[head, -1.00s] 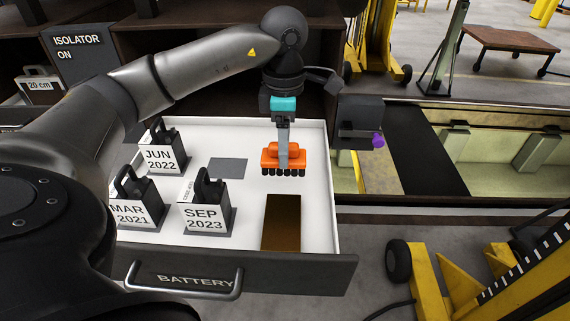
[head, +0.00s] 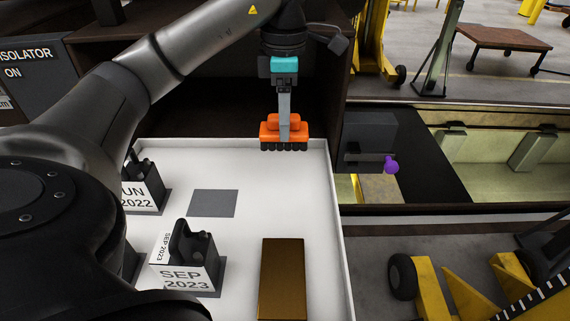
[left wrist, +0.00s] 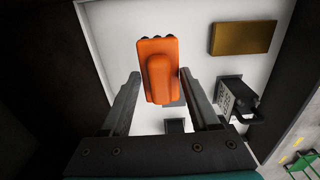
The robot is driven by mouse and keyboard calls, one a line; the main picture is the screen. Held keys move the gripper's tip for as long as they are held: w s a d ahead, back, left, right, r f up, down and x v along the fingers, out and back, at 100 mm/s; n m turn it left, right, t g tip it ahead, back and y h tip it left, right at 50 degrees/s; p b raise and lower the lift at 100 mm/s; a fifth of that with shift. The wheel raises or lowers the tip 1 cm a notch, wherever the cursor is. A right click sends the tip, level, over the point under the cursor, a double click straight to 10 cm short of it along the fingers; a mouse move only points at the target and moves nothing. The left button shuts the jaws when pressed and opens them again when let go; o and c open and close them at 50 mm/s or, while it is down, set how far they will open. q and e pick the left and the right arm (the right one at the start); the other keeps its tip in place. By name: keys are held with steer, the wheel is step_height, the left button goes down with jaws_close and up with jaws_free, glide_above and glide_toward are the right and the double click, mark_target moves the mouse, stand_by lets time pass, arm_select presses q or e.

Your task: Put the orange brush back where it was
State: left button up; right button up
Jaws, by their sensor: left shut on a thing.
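The orange brush (head: 284,133) has black bristles pointing down. My left gripper (head: 284,116) is shut on its raised orange handle from above. The brush is held near the back right corner of the open white drawer (head: 240,165), and it seems to be above the drawer floor. In the left wrist view the brush (left wrist: 158,72) shows between the two fingers (left wrist: 160,100). A bare grey patch (head: 214,203) lies on the drawer floor, left of and nearer than the brush. My right gripper is not in view.
In the drawer stand a SEP 2023 battery block (head: 188,262), a JUN 2022 block (head: 143,190) and a brown-gold slab (head: 283,278). The ISOLATOR ON box (head: 35,80) is at left.

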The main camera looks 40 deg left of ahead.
arm_select(q)
step_height(320, 180, down, 11)
steer(key=shift+a+f+b, duration=0.1)
steer(key=shift+f+b, duration=0.1)
steer(key=shift+b, duration=0.7)
step_height(320, 180, down, 3)
steer(key=shift+w+f, duration=0.1)
steer(key=shift+f, duration=0.1)
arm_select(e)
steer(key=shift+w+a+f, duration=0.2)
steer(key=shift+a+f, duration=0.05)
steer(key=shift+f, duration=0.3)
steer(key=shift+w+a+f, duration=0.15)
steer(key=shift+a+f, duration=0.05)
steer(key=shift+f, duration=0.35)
arm_select(q)
steer(key=shift+f, duration=0.1)
steer(key=o, duration=1.3)
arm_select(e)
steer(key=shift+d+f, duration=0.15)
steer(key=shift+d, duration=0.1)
